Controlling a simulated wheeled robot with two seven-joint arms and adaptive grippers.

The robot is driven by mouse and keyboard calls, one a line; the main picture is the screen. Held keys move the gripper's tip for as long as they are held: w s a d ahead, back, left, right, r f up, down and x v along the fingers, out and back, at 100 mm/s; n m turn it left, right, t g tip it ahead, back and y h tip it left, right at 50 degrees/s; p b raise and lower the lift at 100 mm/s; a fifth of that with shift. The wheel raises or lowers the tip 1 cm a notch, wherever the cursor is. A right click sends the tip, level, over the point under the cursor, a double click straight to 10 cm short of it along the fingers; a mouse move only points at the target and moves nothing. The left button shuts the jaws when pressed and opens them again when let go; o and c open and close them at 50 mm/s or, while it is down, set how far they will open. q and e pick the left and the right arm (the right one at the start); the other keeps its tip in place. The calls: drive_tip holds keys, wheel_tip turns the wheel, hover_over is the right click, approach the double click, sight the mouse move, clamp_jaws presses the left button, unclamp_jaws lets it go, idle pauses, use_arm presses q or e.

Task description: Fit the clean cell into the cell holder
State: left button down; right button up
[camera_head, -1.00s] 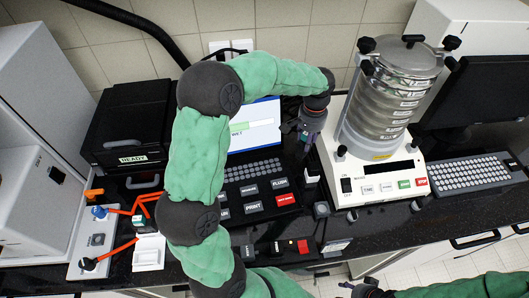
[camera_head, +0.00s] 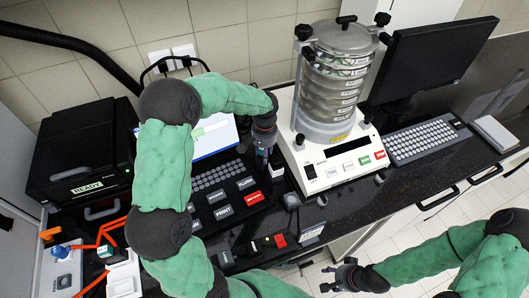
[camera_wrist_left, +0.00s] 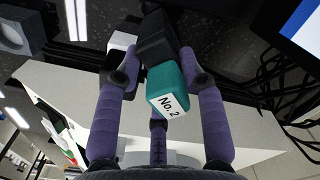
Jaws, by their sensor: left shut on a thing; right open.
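My left gripper (camera_head: 265,152) is shut on a small block between the control console and the sieve shaker. In the left wrist view the fingers (camera_wrist_left: 160,82) grip a teal cell (camera_wrist_left: 168,88) with a white label reading "No. 2". A black block-shaped part (camera_wrist_left: 155,38) shows directly beyond it; I cannot tell whether it belongs to the cell. The cell is tilted in that view. In the head view it is mostly hidden by the gripper. My right gripper (camera_head: 345,275) is open and empty, in front of the counter. I cannot identify the cell holder with certainty.
The sieve shaker (camera_head: 338,85) stands right of my left gripper, close by. The console (camera_head: 225,190) lies to its left.

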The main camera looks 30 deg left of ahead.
use_arm(q)
drive_tip(key=shift+f, duration=0.1)
drive_tip(key=c, duration=0.8)
unclamp_jaws()
drive_tip(key=shift+o, duration=0.2)
